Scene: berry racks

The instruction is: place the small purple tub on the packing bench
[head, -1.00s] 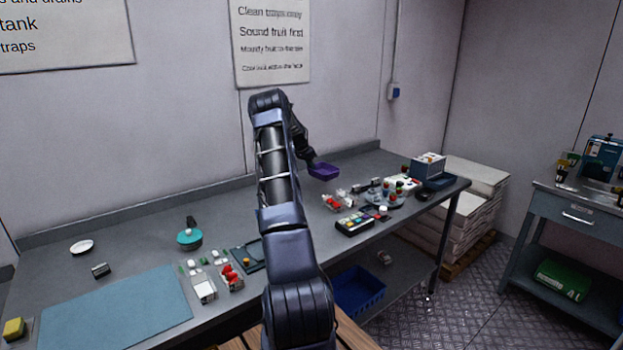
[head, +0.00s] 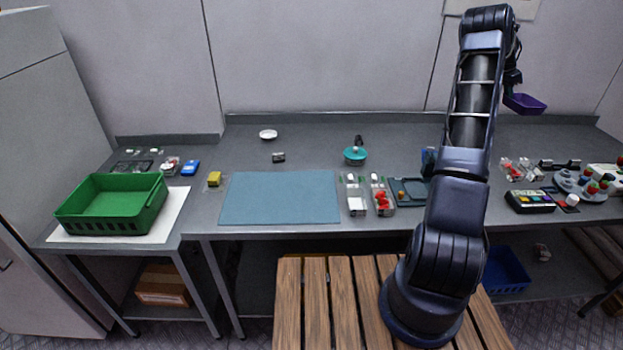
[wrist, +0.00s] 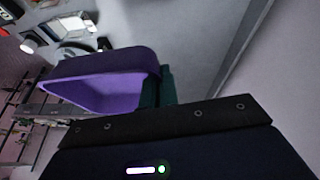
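The small purple tub (head: 526,104) hangs at the end of my arm, in the air above the back right part of the packing bench (head: 300,153). In the wrist view the tub (wrist: 100,97) is tilted in the picture, and its inside looks empty. My gripper (head: 512,90) is shut on the tub's near side. In the wrist view a dark green finger (wrist: 157,90) presses against the tub wall. The other finger is hidden.
A blue-grey mat (head: 280,197) lies bare on the bench. Punnets with red fruit (head: 381,197), a teal round item (head: 355,155) and a white dish (head: 268,134) are nearby. A green crate (head: 112,205) stands on the left side table. Several small items crowd the bench's right end.

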